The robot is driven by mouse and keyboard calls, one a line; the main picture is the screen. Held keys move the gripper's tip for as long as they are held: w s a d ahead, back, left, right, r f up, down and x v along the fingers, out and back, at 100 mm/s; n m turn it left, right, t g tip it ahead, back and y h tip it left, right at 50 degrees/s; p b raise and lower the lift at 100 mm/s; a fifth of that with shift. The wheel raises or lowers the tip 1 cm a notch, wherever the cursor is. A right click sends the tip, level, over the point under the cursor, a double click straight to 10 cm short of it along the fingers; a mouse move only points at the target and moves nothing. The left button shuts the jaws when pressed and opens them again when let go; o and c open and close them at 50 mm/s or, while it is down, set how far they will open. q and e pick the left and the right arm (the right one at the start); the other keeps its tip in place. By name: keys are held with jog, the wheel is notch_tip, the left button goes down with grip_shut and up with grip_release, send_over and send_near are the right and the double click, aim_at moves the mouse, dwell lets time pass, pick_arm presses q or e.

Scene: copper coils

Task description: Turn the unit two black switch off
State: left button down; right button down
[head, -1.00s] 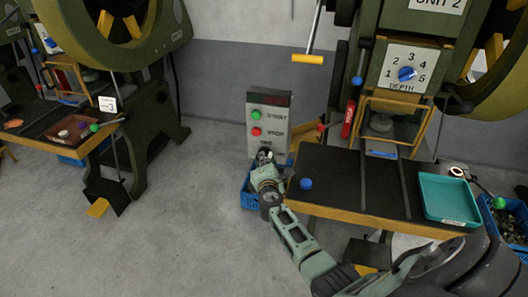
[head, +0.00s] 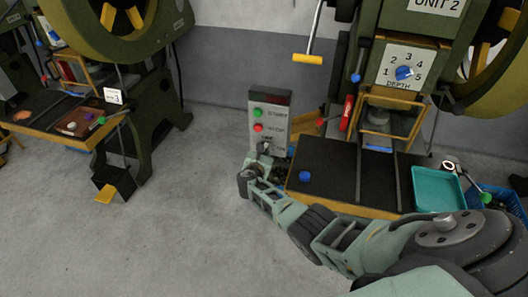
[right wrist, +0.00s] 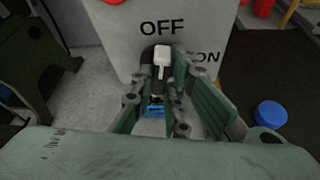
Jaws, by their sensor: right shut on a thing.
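The unit two control box (head: 269,120) stands on the floor left of the unit 2 press table, with a green START button (head: 257,113) and a red stop button (head: 258,128). My right gripper (head: 264,149) is at the lower front of this box. In the right wrist view its fingers (right wrist: 162,75) are closed around the switch (right wrist: 162,58), which has a pale grey tip and a dark base. The tip points up toward the OFF label; ON is to its right. The fingers hide part of the switch. My left gripper is not in view.
The unit 2 table (head: 330,170) is close right of my right arm, with a blue knob (head: 304,176) and a teal tray (head: 437,190) on it. A blue crate (head: 500,200) stands at the right. Floor to the left is clear.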

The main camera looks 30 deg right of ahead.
jog(key=shift+a+f+n+g+h, duration=0.1)
jog(key=shift+n+g+h, duration=0.25)
jog(key=shift+n, duration=0.45)
jog(key=c, duration=1.7)
grip_release()
jog(key=v, duration=1.2)
jog(key=shift+w, duration=0.15)
